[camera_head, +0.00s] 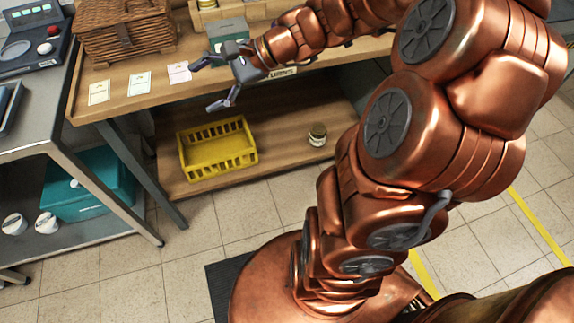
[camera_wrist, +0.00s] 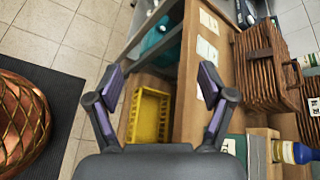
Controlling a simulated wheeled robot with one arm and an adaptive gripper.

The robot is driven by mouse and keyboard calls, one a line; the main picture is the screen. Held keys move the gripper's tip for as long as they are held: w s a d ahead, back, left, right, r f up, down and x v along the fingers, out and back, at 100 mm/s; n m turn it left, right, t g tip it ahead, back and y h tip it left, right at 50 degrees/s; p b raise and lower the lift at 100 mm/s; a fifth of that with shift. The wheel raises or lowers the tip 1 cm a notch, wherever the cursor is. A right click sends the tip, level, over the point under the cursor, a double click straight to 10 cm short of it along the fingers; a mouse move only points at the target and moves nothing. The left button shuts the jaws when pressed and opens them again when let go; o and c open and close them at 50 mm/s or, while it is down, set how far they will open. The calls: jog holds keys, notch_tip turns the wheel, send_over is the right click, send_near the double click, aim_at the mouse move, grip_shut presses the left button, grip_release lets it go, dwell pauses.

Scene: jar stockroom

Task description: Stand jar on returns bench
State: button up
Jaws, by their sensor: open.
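A small jar (camera_head: 317,134) with a pale lid stands on the lower shelf of the wooden bench, right of the yellow crate. The bench's wooden top (camera_head: 140,104) has a label on its front edge, partly hidden by my arm, reading something like "returns". My gripper (camera_head: 207,84) is open and empty, just in front of the bench's front edge, above the yellow crate. In the wrist view my gripper (camera_wrist: 158,85) shows its two fingers spread apart with nothing between them. The jar does not show in the wrist view.
A yellow crate (camera_head: 217,149) sits on the lower shelf. A wicker basket (camera_head: 125,32), several cards (camera_head: 139,83) and a green box (camera_head: 228,33) are on the bench top. A grey table with a teal box (camera_head: 88,186) stands at left. A bottle (camera_wrist: 292,152) shows in the wrist view.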

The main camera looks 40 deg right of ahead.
jog(key=s+a+f+n+g+h, duration=0.25)
jog(key=s+a+n+g, duration=0.2)
jog(key=s, duration=0.35)
jog(key=s+a+f+n+g+h, duration=0.1)
jog(key=s+a+f+n+g, duration=0.2)
jog(key=s+n, duration=0.35)
jog(key=s+d+f+n+g+h, duration=0.1)
jog(key=s+d+n+h, duration=0.4)
jog(key=s, duration=0.7)
jog(key=shift+d+f+h, duration=0.55)
jog(key=shift+d+h, duration=0.5)
jog(key=shift+d, duration=0.1)
notch_tip(320, 180, up, 12)
jog(key=p, duration=1.1)
jog(key=shift+w+r+p, duration=0.15)
jog(key=shift+w+p, duration=0.05)
jog(key=shift+p, duration=0.15)
